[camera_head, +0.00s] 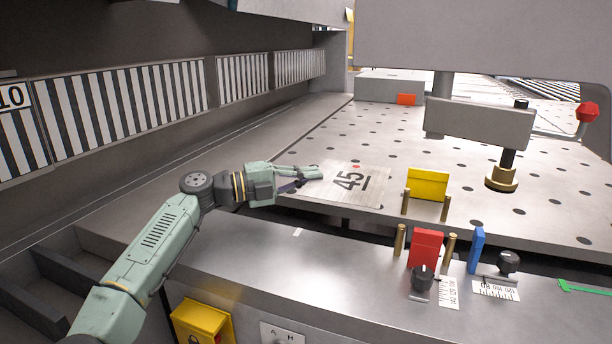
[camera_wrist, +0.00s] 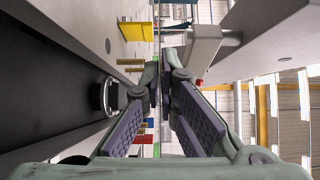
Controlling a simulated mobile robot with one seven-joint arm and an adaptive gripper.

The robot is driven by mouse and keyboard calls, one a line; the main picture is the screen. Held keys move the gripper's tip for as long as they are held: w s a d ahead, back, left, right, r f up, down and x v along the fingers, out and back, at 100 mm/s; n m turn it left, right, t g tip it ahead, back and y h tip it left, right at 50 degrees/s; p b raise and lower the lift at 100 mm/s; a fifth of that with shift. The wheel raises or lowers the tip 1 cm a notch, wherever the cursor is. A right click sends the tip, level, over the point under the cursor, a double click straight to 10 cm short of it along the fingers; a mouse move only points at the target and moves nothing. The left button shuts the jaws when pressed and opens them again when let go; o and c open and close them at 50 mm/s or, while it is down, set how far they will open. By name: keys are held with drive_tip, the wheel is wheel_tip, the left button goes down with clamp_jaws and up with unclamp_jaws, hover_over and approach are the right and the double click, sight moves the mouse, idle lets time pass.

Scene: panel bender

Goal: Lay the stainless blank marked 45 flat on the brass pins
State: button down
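The stainless blank marked 45 (camera_head: 374,187) shows in the head view near the front left corner of the perforated bed, its printed face up. It looks flat or nearly so; whether it touches the bed is unclear. My gripper (camera_head: 311,178) is at its left edge, fingers pointing right. In the wrist view, my gripper (camera_wrist: 164,80) has a narrow gap between its fingertips, and I see no clear grip on the blank. Slim brass pins stand to the right of the blank: a front pair (camera_head: 399,240) beside a red block and another pair (camera_head: 405,202) beside a yellow block.
The red block (camera_head: 425,246), yellow block (camera_head: 428,183) and blue stop (camera_head: 476,250) stand near the pins. Black knobs (camera_head: 421,279) and scales sit on the front ledge. A clamp post (camera_head: 502,178) rises at right under an overhead beam (camera_head: 480,122). The bed (camera_head: 540,190) is otherwise largely clear.

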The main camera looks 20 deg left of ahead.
sight(382, 189)
drive_tip(key=d+b, duration=0.1)
drive_tip(key=d, duration=0.4)
drive_tip(key=d+b, duration=0.1)
drive_tip(key=d, duration=0.4)
drive_tip(key=d+f+b, duration=0.1)
drive_tip(key=d, duration=0.5)
drive_tip(key=shift+a+f+b, duration=0.15)
drive_tip(key=shift+f+b, duration=0.25)
drive_tip(key=shift+f, duration=0.2)
drive_tip(key=shift+f, duration=0.35)
drive_tip(key=c, duration=2.3)
unclamp_jaws()
drive_tip(key=o, duration=0.6)
drive_tip(key=shift+a, duration=0.1)
drive_tip(key=v, duration=1.2)
drive_tip(key=shift+r, duration=0.1)
